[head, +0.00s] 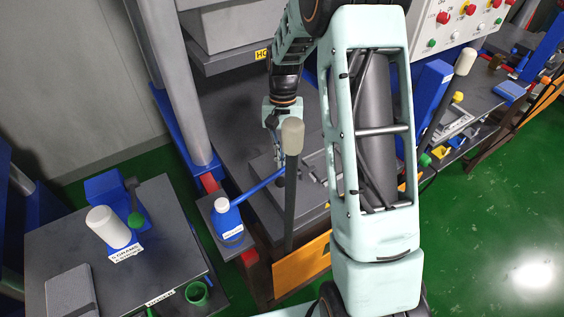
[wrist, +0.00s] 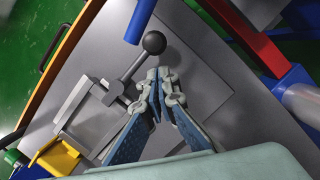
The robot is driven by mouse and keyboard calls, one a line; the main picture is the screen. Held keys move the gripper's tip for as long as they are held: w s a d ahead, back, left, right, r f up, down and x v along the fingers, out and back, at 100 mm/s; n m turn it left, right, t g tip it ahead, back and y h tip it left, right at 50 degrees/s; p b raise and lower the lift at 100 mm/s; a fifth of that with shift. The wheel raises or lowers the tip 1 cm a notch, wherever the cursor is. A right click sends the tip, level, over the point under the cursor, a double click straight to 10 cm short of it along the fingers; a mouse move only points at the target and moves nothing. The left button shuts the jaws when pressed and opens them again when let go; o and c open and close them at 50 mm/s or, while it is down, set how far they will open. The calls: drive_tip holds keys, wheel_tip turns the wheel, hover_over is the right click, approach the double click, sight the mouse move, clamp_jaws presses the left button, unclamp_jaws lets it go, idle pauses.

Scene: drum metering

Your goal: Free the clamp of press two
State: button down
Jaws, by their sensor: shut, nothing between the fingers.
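The clamp is a grey metal piece (wrist: 95,118) with a short rod ending in a black ball knob (wrist: 153,43), lying over a grey plate (wrist: 195,62) in the wrist view. The rod slants up from the clamp to the ball. My gripper (wrist: 160,76) is shut and empty; its fingertips are just below the ball and right of the rod, and I cannot tell whether they touch. In the head view my gripper (head: 276,128) points down over the press bed, partly behind an upright lever (head: 291,180) with a beige knob. No press number is readable.
A blue bar (head: 258,185) crosses near the clamp in the head view. A blue bottle (head: 227,222) stands on a small shelf at the press's left. Blue posts flank the bed.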

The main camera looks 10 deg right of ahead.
drive_tip(key=shift+s+a+f, duration=0.15)
drive_tip(key=shift+s+a, duration=0.05)
drive_tip(key=shift+s, duration=0.4)
drive_tip(key=shift+s+n+h, duration=0.2)
drive_tip(key=shift+s+n, duration=0.25)
drive_tip(key=shift+n, duration=0.35)
drive_tip(key=shift+s+n+h, duration=0.2)
drive_tip(key=shift+s+n, duration=0.2)
drive_tip(key=shift+n, duration=0.4)
drive_tip(key=v, duration=1.2)
drive_tip(key=shift+w, duration=0.15)
drive_tip(key=shift+b, duration=0.3)
